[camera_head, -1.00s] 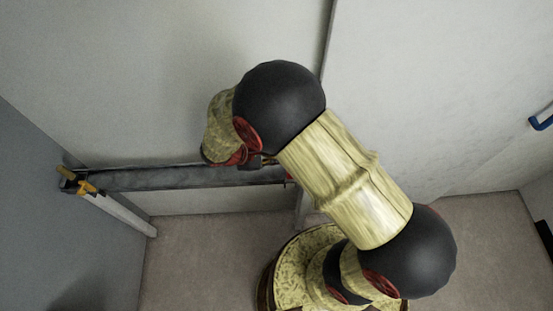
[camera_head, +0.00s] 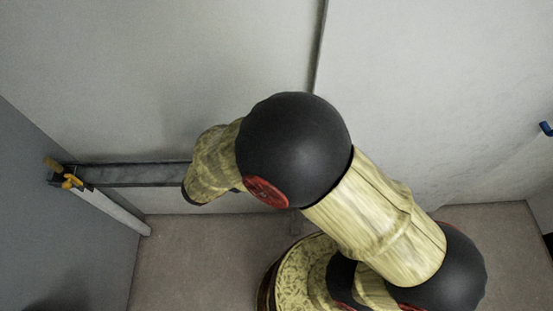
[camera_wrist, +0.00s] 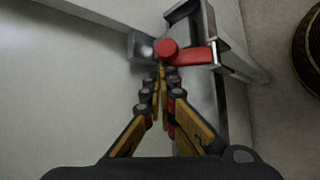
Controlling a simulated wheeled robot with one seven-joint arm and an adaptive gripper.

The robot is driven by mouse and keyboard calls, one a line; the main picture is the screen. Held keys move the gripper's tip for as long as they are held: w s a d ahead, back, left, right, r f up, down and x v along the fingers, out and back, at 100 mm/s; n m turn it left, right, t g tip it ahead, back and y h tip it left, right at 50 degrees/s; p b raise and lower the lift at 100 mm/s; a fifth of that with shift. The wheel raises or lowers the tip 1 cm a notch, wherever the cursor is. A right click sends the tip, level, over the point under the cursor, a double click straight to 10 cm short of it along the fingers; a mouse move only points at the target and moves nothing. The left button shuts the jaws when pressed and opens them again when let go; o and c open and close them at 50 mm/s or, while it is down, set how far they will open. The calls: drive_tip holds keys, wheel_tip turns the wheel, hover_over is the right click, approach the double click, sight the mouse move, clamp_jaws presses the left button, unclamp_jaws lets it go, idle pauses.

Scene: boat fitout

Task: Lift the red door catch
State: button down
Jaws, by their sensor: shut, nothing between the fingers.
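The red door catch (camera_wrist: 192,56) shows in the wrist view as a short red bar with a round red knob at its left end. It sits at a grey metal bracket (camera_wrist: 208,22) near the end of a grey rail. My gripper (camera_wrist: 161,70) is shut, and its fingertips are just below the knob in the picture. I cannot tell whether they touch it. No object shows between the fingers. In the head view my arm hides the catch and the gripper fingers.
The grey rail (camera_head: 130,174) runs along a pale wall panel (camera_head: 170,70). Orange-yellow clamp parts (camera_head: 70,182) and a white bar (camera_head: 115,211) are at its left end. A blue handle (camera_head: 546,128) is at the right edge. Brown floor (camera_head: 190,250) lies below.

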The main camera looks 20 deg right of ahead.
drive_tip(key=shift+s+a+r, duration=0.2)
drive_tip(key=shift+s+r, duration=0.05)
drive_tip(key=shift+s, duration=0.4)
drive_tip(key=shift+s+a+r+t+h, duration=0.1)
drive_tip(key=shift+s+t+h, duration=0.2)
drive_tip(key=shift+t, duration=0.2)
drive_tip(key=shift+s+a+r+m, duration=0.1)
drive_tip(key=shift+s+r+m, duration=0.1)
drive_tip(key=shift+m, duration=0.1)
drive_tip(key=shift+s+a, duration=0.2)
drive_tip(key=shift+s, duration=0.75)
drive_tip(key=shift+r, duration=0.1)
drive_tip(key=shift+r+p, duration=0.8)
drive_tip(key=shift+p, duration=0.05)
drive_tip(key=shift+a+f, duration=0.1)
drive_tip(key=shift+a, duration=0.05)
